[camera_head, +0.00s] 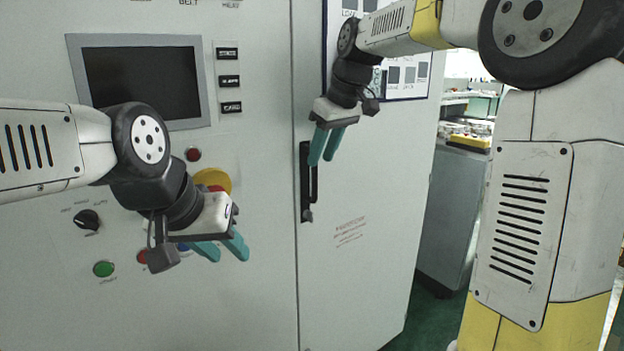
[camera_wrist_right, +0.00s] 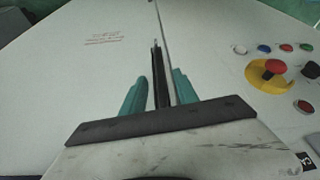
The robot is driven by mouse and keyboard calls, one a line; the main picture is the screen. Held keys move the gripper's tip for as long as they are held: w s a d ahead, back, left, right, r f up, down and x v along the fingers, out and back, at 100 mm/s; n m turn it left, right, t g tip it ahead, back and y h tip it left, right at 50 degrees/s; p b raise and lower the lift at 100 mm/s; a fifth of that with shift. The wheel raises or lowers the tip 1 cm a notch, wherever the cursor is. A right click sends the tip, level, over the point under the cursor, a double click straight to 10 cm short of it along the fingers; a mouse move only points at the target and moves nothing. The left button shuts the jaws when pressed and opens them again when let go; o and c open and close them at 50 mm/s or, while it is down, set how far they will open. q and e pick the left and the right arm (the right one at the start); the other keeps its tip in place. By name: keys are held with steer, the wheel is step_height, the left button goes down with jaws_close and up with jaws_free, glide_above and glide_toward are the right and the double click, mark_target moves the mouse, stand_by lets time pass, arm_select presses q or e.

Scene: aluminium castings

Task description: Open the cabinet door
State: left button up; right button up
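The pale grey cabinet door (camera_head: 365,270) looks flush with the panel to its left, along a thin vertical seam. Its black upright handle (camera_head: 304,185) is by that seam. My right gripper (camera_head: 328,160) is at the upper part of the handle, with its teal fingers apart. In the right wrist view the handle (camera_wrist_right: 156,70) shows between the two open fingers (camera_wrist_right: 158,82) and runs on past their tips. Whether either finger touches it I cannot tell. My left gripper (camera_head: 222,252) is open and empty in front of the control panel, away from the door.
The control panel has a dark screen (camera_head: 142,80), a green button (camera_head: 104,269), a black rotary knob (camera_head: 87,220) and a yellow-ringed emergency stop (camera_wrist_right: 270,74). A grey workbench (camera_head: 452,215) stands beyond the door's right edge. Green floor shows at the lower right.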

mark_target(312, 175)
steer(key=x, duration=0.8)
steer(key=shift+w+a, duration=0.15)
steer(key=shift+w, duration=0.05)
jaws_close()
steer(key=shift+r, duration=0.1)
stand_by(1.1)
